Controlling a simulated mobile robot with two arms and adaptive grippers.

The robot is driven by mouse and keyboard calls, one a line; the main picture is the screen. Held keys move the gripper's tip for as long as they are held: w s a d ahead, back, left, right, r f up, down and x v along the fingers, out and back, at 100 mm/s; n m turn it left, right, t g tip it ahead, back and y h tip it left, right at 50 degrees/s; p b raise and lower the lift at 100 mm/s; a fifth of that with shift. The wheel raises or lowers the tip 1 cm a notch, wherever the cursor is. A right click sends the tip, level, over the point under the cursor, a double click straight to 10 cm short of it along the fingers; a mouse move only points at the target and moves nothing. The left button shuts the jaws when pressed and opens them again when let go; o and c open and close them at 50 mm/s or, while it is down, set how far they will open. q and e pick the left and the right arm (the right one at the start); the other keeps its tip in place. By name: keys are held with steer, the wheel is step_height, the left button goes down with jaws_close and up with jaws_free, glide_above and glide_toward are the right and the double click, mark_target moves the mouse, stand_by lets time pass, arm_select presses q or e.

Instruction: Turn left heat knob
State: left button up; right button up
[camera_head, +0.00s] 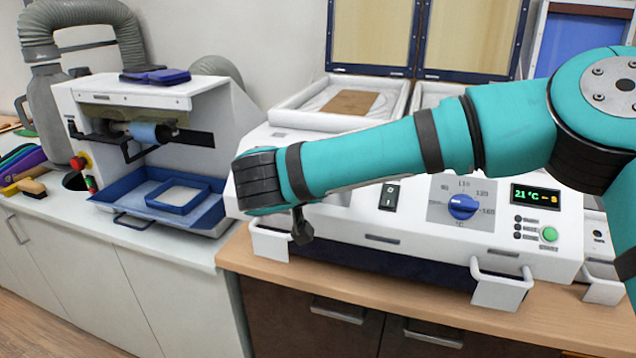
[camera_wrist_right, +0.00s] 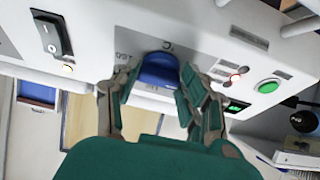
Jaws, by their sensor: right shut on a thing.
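My right gripper (camera_wrist_right: 158,72) is shut on a blue knob (camera_wrist_right: 159,66) on the white machine front, one finger on each side of it. In the head view my teal right arm crosses in front of the machine's left half and hides this left heat knob. Only a dark part of the gripper (camera_head: 301,226) shows below the arm. The knob's pointer and most of its scale are hidden. The right heat knob (camera_head: 462,206) is in plain view, beside a display (camera_head: 535,196) reading 21 °C. My left gripper is not in view.
A black rocker switch (camera_wrist_right: 50,36) and a green button (camera_wrist_right: 268,86) flank the held knob. White handles (camera_head: 502,286) stick out from the machine front. A white machine with a blue tray (camera_head: 214,211) stands at the left.

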stand_by(0.3)
steer(key=o, duration=1.2)
steer(key=shift+c, duration=0.2)
steer(key=v, duration=1.2)
